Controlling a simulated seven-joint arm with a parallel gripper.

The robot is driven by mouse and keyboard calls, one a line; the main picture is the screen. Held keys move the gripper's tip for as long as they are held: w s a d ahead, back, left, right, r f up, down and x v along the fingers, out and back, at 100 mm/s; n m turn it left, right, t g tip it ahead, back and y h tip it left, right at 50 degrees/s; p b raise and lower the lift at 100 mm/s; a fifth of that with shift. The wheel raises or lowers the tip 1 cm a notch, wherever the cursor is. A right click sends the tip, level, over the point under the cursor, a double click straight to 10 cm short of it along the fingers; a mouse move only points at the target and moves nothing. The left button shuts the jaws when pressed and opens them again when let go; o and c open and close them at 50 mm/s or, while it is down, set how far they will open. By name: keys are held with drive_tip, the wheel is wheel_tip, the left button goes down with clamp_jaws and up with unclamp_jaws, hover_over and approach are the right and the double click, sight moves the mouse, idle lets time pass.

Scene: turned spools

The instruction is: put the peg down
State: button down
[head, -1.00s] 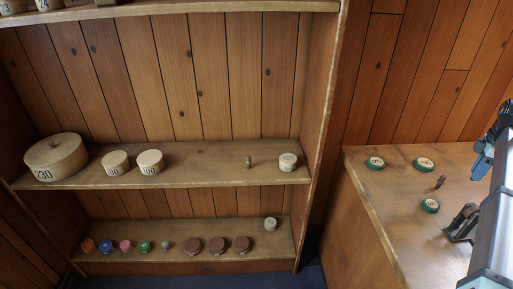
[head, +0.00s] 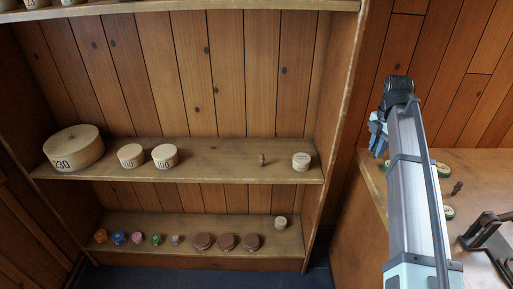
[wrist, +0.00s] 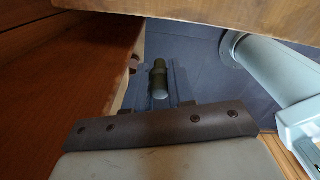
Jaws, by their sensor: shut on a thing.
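The peg is held clear of any surface that I can see. In the head view the held peg cannot be made out. A small brown peg (head: 262,160) stands on the middle shelf (head: 215,173). Another dark reddish peg (head: 457,188) stands on the counter (head: 373,184).
Pale round boxes (head: 74,148) stand at the middle shelf's left, a pale spool (head: 301,161) at its right. The lower shelf (head: 190,227) bears several coloured spools and brown lids. Green-rimmed discs (head: 444,170) and a dark bracket (head: 483,230) are on the counter, partly behind my arm.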

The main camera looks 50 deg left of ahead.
drive_tip(key=s+a+f+n, duration=0.3)
drive_tip(key=s+a, duration=1.2)
drive_tip(key=a, duration=0.4)
drive_tip(key=s+a+f+n, duration=0.1)
drive_tip(key=a+f, duration=0.1)
drive_tip(key=a, duration=1.2)
drive_tip(key=a+f+n, duration=0.1)
drive_tip(key=a+f, duration=0.1)
drive_tip(key=a, duration=1.2)
drive_tip(key=shift+d+f, duration=0.15)
drive_tip(key=shift+f, duration=2.45)
drive_tip(key=shift+d+f, duration=0.1)
drive_tip(key=shift+f, duration=2.45)
drive_tip(key=shift+f, duration=0.1)
drive_tip(key=c, duration=1)
unclamp_jaws()
drive_tip(key=shift+o, duration=0.2)
wheel_tip(320, 180, up, 12)
